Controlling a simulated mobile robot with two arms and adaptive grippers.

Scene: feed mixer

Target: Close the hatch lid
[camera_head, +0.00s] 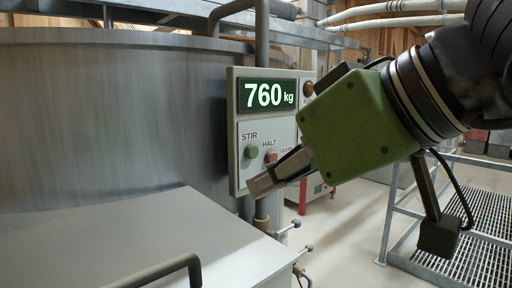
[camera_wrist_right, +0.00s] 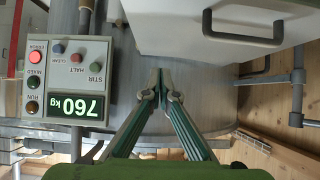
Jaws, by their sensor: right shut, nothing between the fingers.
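The hatch lid (camera_head: 130,235) shows as a flat light grey panel at the lower left in the head view, with a dark bar handle (camera_head: 165,270) at the bottom edge. In the wrist view the lid (camera_wrist_right: 165,30) is at the top, with its handle (camera_wrist_right: 245,28) to the right. I cannot tell how far open it stands. My right gripper (camera_head: 263,184) has its fingertips together and empty, in front of the panel's lower edge in the head view and to the right of the lid. The closed fingertips also show in the wrist view (camera_wrist_right: 159,88). My left gripper is out of view.
A control box (camera_head: 233,130) reading 760 kg hangs on the large grey mixer tank (camera_head: 110,110). It has STIR and HALT buttons; a red ERROR lamp (camera_wrist_right: 37,57) looks lit. Pipes run beside it. A metal railing (camera_head: 388,220) and grating are at the right.

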